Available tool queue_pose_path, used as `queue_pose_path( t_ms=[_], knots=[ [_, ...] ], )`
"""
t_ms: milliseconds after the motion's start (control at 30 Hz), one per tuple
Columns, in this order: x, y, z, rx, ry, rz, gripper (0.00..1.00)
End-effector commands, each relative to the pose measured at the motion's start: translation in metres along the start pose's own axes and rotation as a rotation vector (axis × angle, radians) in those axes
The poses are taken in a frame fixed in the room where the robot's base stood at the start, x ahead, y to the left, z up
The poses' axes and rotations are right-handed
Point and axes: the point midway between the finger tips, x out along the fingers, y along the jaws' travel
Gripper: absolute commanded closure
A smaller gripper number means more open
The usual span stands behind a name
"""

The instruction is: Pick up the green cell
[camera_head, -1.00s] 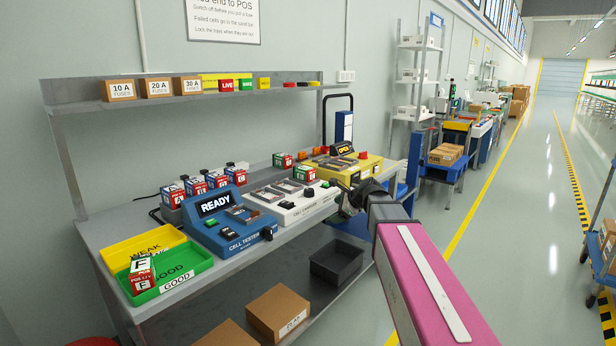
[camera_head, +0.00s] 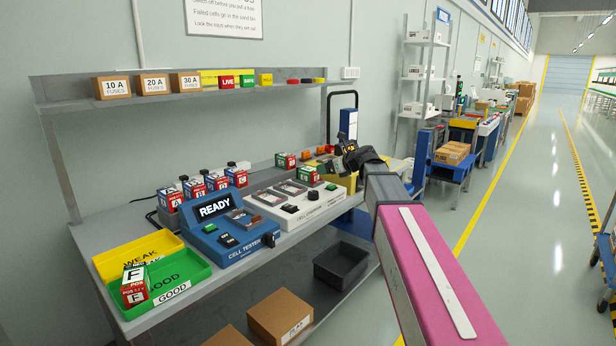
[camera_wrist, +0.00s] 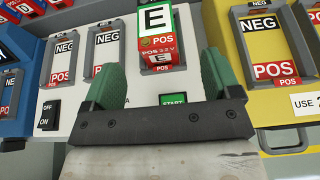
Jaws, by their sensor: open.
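A cell marked E (camera_wrist: 162,58), red and white with a green band, stands in the white charger (camera_wrist: 185,112) in the wrist view. In the head view this seems to be the green-topped red cell (camera_head: 307,175) on the white unit (camera_head: 315,205). My gripper (camera_wrist: 159,64) is open, its two green-padded fingers apart on either side of the cell's lower part in the picture. I cannot tell how far the cell is from the fingertips. In the head view my gripper (camera_head: 350,158) is above the bench near the yellow unit. Another similar cell (camera_head: 285,160) stands behind.
The blue cell tester (camera_head: 235,235) reads READY. Several cells stand behind it. A shelf (camera_head: 200,95) runs above. A yellow unit (camera_wrist: 288,100) flanks the charger.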

Motion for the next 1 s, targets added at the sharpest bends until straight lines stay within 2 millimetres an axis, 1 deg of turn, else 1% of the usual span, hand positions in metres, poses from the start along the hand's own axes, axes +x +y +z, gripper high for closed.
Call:
queue_pose_path(
  t_ms=[33,100,200,467,700,800,1000],
  knots=[
    [0.01,-0.001,0.0,0.0,0.001,0.001,0.17],
    [0.021,-0.001,0.0,-0.001,0.001,0.002,0.17],
    [0.034,-0.001,0.0,-0.002,0.001,0.001,0.17],
    [0.051,0.002,-0.001,-0.003,0.002,0.001,0.17],
    [0.084,0.005,-0.003,-0.004,0.002,0.002,0.17],
    [0.091,0.006,-0.003,-0.004,0.001,0.0,0.17],
    [0.091,0.006,-0.004,-0.004,0.001,-0.001,0.17]
  ],
)
